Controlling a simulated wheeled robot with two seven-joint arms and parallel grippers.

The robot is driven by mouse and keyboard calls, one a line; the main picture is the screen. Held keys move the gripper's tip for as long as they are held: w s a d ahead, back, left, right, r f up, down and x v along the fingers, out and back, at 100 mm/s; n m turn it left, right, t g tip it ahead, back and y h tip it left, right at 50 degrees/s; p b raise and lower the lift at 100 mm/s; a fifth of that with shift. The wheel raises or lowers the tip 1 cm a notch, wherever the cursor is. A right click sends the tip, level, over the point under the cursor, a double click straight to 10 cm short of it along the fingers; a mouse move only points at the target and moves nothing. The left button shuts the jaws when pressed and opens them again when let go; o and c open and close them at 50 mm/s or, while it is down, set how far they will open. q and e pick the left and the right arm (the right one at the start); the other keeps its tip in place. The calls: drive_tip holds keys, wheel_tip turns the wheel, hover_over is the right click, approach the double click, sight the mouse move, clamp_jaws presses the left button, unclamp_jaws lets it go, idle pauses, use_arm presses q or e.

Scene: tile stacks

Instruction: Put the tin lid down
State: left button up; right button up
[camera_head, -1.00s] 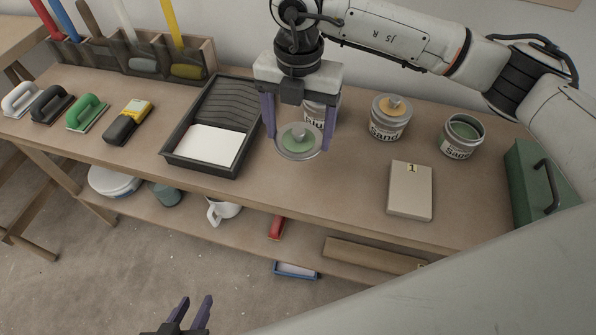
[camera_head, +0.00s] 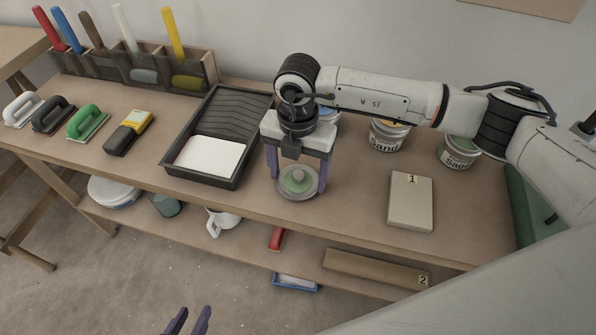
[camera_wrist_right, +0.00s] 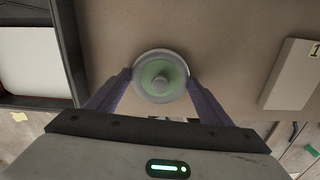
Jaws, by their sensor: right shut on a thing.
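The tin lid (camera_head: 298,190) is a round grey disc with a green area and a knob in the middle. My right gripper (camera_head: 298,185) is shut on it, one finger at each side, over the bench between the black tray and the flat box. The lid also shows between the fingers in the right wrist view (camera_wrist_right: 160,86). It is level and low over the bench top; I cannot tell whether it touches. My left gripper (camera_head: 190,322) is partly in view at the bottom edge, fingers apart and empty.
The black paint tray (camera_head: 188,178) is left of the lid and the flat box marked 1 (camera_head: 410,205) right. Tins labelled Sand (camera_head: 388,137) and Sage (camera_head: 458,155) stand behind; another tin is mostly hidden by my right arm. The bench (camera_head: 350,190) is bare between lid and box.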

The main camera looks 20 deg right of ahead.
sight(298, 174)
drive_tip(key=shift+f, duration=0.2)
drive_tip(key=o, duration=1)
drive_tip(key=shift+r, duration=0.15)
drive_tip(key=shift+r, duration=0.2)
wheel_tip(298, 174, up, 12)
drive_tip(key=shift+f, duration=0.1)
